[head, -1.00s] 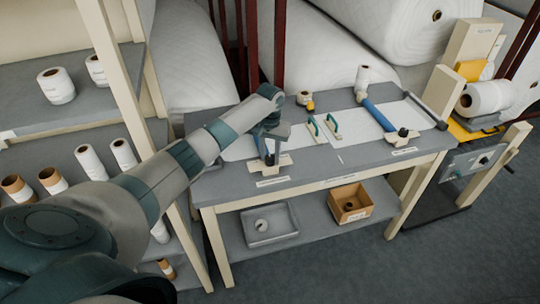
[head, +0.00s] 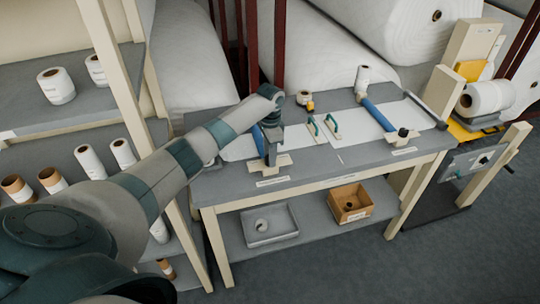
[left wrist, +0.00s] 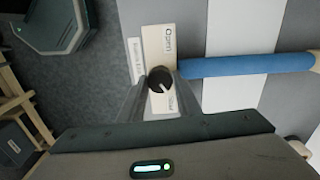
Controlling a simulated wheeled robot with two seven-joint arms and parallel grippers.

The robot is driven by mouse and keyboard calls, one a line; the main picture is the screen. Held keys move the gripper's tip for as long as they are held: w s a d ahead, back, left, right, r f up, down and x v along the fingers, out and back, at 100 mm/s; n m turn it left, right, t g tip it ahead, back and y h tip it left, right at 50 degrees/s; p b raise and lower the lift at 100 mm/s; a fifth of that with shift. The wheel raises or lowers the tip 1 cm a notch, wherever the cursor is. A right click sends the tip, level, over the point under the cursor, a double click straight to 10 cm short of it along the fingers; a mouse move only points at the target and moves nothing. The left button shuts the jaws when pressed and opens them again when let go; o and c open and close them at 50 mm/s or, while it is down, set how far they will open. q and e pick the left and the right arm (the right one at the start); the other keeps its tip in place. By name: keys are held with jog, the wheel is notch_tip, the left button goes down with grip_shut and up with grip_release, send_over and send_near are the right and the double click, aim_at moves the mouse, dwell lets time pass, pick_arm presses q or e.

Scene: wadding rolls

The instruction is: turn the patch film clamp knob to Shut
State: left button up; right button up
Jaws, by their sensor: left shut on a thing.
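My left gripper (head: 271,155) is at the clamp at the left end of the bench. In the left wrist view its fingers (left wrist: 160,88) close around a small dark round knob (left wrist: 159,79). The knob sits on a cream plate (left wrist: 158,50) lettered Open at its far end and Shut at its near end. The knob's white pointer line slants toward the Shut lettering. A blue bar (left wrist: 250,65) runs right from the knob over white film. In the head view the gripper hides the knob. My right gripper is not in view.
A second clamp with a blue bar (head: 379,115) and dark knob (head: 403,132) is at the bench's right. Teal handles (head: 333,125) and a tape roll (head: 304,97) lie between. A roll shelf (head: 75,133) stands left.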

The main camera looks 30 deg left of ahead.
pick_arm(q)
jog(key=shift+m, duration=0.8)
jog(key=o, duration=1.1)
jog(key=shift+c, duration=0.2)
jog(key=shift+r, duration=0.45)
notch_tip(320, 180, up, 17)
jog(key=b, duration=0.5)
jog(key=shift+f, duration=0.2)
